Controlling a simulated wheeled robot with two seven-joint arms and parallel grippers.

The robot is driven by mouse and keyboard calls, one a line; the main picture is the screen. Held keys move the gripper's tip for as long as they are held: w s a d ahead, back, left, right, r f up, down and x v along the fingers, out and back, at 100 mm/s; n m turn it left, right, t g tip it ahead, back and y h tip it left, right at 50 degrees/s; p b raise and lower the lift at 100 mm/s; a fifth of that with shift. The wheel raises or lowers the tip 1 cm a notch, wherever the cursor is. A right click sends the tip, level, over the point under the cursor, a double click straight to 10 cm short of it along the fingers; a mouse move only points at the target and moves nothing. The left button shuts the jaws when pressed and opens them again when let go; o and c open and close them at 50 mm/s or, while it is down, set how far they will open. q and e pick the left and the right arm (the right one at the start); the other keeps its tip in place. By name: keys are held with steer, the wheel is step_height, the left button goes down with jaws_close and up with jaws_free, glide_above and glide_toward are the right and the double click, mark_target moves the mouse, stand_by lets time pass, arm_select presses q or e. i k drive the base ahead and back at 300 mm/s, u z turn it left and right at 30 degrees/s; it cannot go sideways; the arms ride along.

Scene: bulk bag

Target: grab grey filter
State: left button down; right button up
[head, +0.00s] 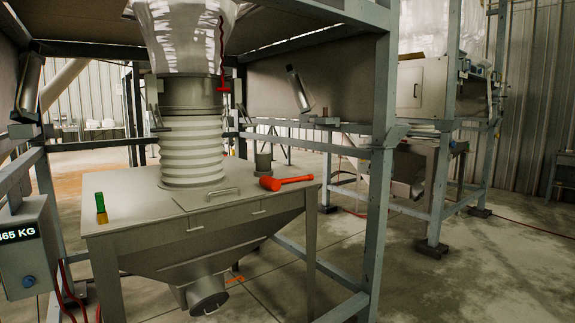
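A short grey cylinder (263,166) stands upright at the back right of the grey hopper's flat top (215,222). It is the thing that best fits the grey filter, but it is small and I cannot be sure. Its lower front is close behind a red mallet (286,182), which lies on the hopper top near the right edge. Neither of my grippers is in view.
A ribbed white sleeve (192,150) joins the hopper top to a clamp ring under the bulk bag (187,35). A green and yellow block (101,208) stands at the left. A steel frame post (382,150) rises at the right. A weight display (19,234) is at far left.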

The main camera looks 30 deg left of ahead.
mark_target(264, 160)
steer(key=z, duration=0.2)
steer(key=i, duration=1.8)
steer(key=u, duration=1.05)
steer(key=i, duration=1.05)
steer(key=u, duration=1.1)
steer(key=i, duration=0.2)
steer(key=u, duration=0.3)
